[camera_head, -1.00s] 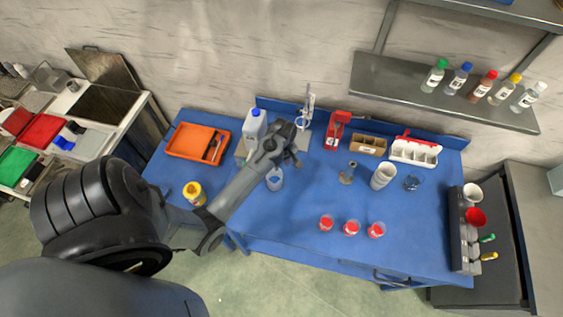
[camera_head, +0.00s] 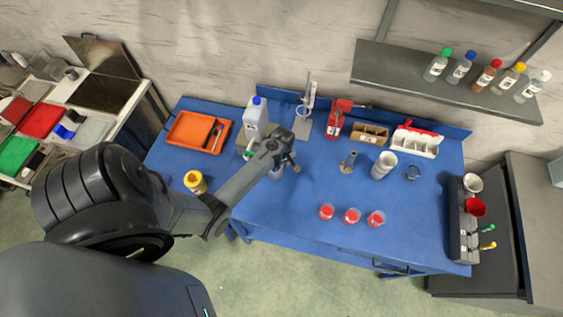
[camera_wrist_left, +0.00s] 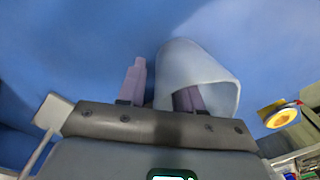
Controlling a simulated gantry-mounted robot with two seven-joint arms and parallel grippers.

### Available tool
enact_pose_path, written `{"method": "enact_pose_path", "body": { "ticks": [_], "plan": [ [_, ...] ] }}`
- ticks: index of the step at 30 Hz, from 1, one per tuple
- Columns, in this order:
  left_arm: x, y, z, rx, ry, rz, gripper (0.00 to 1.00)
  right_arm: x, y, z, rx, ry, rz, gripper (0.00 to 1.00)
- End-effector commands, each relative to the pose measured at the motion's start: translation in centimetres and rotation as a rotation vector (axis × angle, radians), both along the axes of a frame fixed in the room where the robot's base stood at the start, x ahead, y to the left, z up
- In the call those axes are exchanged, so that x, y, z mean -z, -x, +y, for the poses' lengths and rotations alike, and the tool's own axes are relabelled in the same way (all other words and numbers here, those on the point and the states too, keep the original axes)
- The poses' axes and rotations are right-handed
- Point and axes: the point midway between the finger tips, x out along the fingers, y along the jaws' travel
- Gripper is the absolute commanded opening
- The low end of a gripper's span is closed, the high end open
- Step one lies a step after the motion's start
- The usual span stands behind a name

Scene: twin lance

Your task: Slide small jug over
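The small jug (camera_head: 276,174) is pale and translucent, standing on the blue table and partly hidden by my left gripper (camera_head: 289,166) in the head view. In the left wrist view the jug (camera_wrist_left: 200,65) is a grey-blue vessel with its opening facing the camera. My left gripper (camera_wrist_left: 162,90) has its fingers apart. One finger is outside the jug with a small gap to its wall. The other shows within the jug's opening, though its exact depth is unclear. My right gripper is not in view.
A white bottle with blue cap (camera_head: 255,120) stands just behind. A yellow-lidded jar (camera_head: 195,182) is at left, an orange tray (camera_head: 190,131) behind it. Red-topped cups (camera_head: 351,216) line the front; a white cup (camera_head: 383,166) stands right.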

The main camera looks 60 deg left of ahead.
Motion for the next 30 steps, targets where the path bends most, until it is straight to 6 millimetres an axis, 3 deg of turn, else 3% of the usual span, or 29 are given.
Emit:
{"method": "enact_pose_path", "body": {
  "ticks": [9,16,30],
  "plan": [
    [0.12,0.00,0.01,0.000,0.000,0.000,0.35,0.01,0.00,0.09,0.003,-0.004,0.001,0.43],
    [0.11,0.00,0.00,0.000,0.000,0.000,0.00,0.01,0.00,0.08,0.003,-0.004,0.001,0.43],
    [0.06,-0.07,-0.26,0.000,0.001,0.001,0.00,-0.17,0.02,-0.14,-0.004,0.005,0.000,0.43]
  ]
}}
